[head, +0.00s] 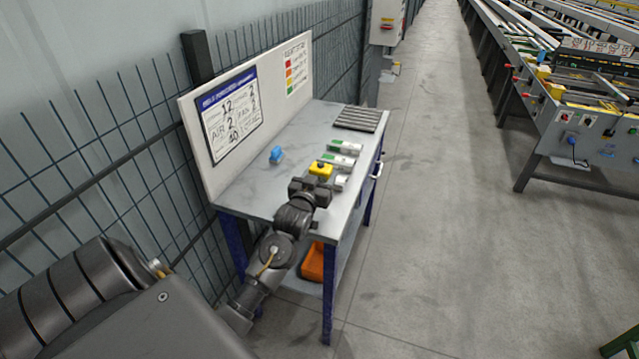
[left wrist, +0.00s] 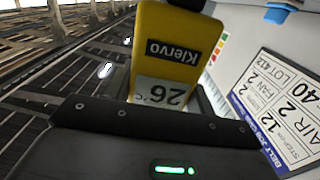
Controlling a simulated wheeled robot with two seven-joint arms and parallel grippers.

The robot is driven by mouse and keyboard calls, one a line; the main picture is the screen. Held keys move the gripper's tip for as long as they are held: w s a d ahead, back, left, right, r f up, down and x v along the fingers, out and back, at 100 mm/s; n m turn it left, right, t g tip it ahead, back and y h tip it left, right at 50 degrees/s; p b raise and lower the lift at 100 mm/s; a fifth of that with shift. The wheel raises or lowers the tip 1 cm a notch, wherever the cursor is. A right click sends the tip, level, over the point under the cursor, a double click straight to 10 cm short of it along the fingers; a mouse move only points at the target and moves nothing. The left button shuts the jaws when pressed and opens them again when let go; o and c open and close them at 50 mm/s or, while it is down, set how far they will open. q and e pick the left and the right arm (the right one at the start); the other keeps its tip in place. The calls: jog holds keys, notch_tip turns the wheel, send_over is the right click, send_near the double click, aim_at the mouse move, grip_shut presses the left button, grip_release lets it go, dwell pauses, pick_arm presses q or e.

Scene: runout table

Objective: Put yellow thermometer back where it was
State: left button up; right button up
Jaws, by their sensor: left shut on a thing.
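The yellow thermometer (head: 320,169) shows just beyond my left gripper (head: 313,184), over the grey table top. In the left wrist view the yellow thermometer (left wrist: 172,48) is close up, with a dark "Kiervo" label and a display reading 26 °C. My left gripper is shut on it. Its fingers hide part of the thermometer, and I cannot tell whether it touches the table. My right gripper is not in view.
The table (head: 262,184) also holds a blue object (head: 276,154), white-and-green items (head: 338,160) and a dark ribbed mat (head: 357,119). A board (head: 232,117) with writing stands along its back. An orange bin (head: 312,262) is below. Floor to the right is clear.

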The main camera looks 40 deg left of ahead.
pick_arm(q)
jog(key=shift+w+a+f, duration=0.1)
jog(key=shift+a+f, duration=0.05)
notch_tip(320, 180, down, 3)
jog(key=shift+a+p, duration=0.1)
jog(key=shift+p, duration=0.5)
jog(key=shift+f, duration=0.15)
jog(key=shift+f, duration=0.2)
jog(key=o, duration=1.1)
jog(key=shift+c, duration=0.2)
